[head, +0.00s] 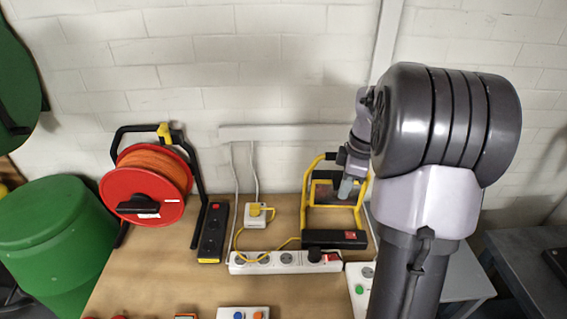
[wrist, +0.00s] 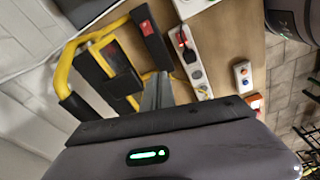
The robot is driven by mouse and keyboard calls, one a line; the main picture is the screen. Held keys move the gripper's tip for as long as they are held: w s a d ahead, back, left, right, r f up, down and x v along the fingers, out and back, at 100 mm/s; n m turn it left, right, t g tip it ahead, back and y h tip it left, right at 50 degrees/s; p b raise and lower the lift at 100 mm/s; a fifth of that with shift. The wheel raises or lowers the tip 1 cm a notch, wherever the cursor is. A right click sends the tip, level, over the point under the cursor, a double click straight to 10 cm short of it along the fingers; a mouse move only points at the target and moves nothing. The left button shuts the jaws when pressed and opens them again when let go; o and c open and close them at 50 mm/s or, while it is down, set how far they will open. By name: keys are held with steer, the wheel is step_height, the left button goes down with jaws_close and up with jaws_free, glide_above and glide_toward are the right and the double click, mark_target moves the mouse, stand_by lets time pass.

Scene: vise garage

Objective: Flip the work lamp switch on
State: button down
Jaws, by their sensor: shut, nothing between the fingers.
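The work lamp (head: 306,222) has a yellow tube frame, a dark lamp head and a black base bar, and stands on the bench against the wall. Its red switch (head: 350,236) sits at the right end of the base bar. In the wrist view the yellow frame (wrist: 68,62) and the red switch (wrist: 145,26) show at the upper left. My gripper (head: 346,190) is shut and empty, pointing down in front of the lamp head. Its fingers (wrist: 158,80) appear apart from the switch in the wrist view. The switch's setting is too small to tell.
A white power strip (head: 285,258) with a red switch lies just in front of the lamp. An orange cable reel (head: 150,180), a black strip (head: 212,232) and a white socket box (head: 258,214) stand to the left. Bare bench (head: 150,270) shows at the front left.

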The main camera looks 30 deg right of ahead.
steer(key=n, duration=0.2)
glide_above(347, 234)
steer(key=s+d, duration=0.1)
steer(key=d, duration=0.1)
step_height(347, 234, down, 4)
steer(key=shift+a+g, duration=0.1)
steer(key=shift+g, duration=0.2)
steer(key=f+b, duration=0.1)
steer(key=f, duration=0.3)
steer(key=a+f+b, duration=0.1)
steer(key=f+b, duration=0.1)
steer(key=f, duration=0.3)
steer(key=f+b, duration=0.2)
steer(key=f, duration=0.2)
steer(key=shift+w+a+f, duration=0.25)
steer(key=shift+w+f, duration=0.15)
